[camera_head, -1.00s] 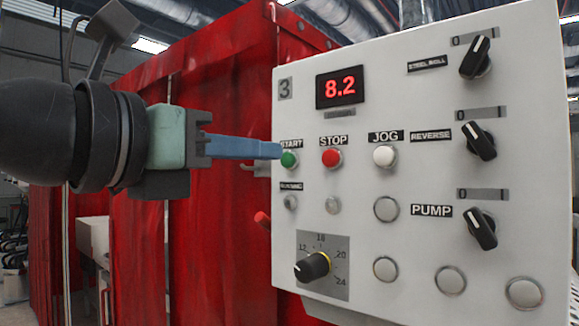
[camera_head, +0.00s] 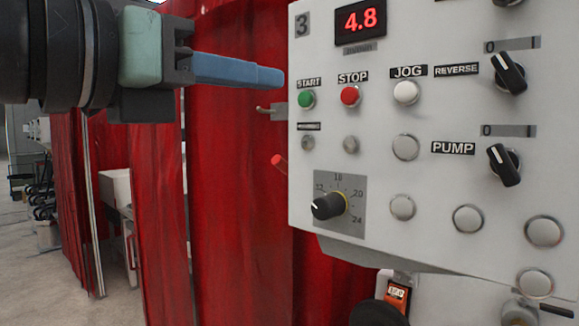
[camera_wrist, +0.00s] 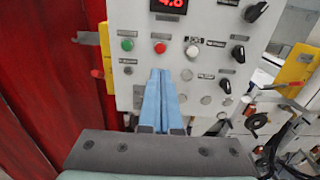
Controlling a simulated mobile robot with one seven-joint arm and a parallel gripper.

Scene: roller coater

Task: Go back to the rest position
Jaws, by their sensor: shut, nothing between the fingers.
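My gripper (camera_head: 282,77) has long blue fingers that lie together, shut and empty. In the head view its tips point right, just left of the control panel (camera_head: 420,185) and above the green START button (camera_head: 307,98). A gap shows between the tips and the button in the picture. In the wrist view my gripper (camera_wrist: 160,72) reaches up across the lower part of the white panel (camera_wrist: 205,15), below the red STOP button (camera_wrist: 160,48). The red display (camera_head: 361,20) reads 4.8.
Red curtains (camera_head: 235,200) hang left of and behind the panel. A black dial (camera_head: 328,206) and black knobs (camera_head: 508,73) stick out of the panel face. A yellow part (camera_wrist: 295,70) and a black handwheel (camera_wrist: 256,121) stand at the right in the wrist view.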

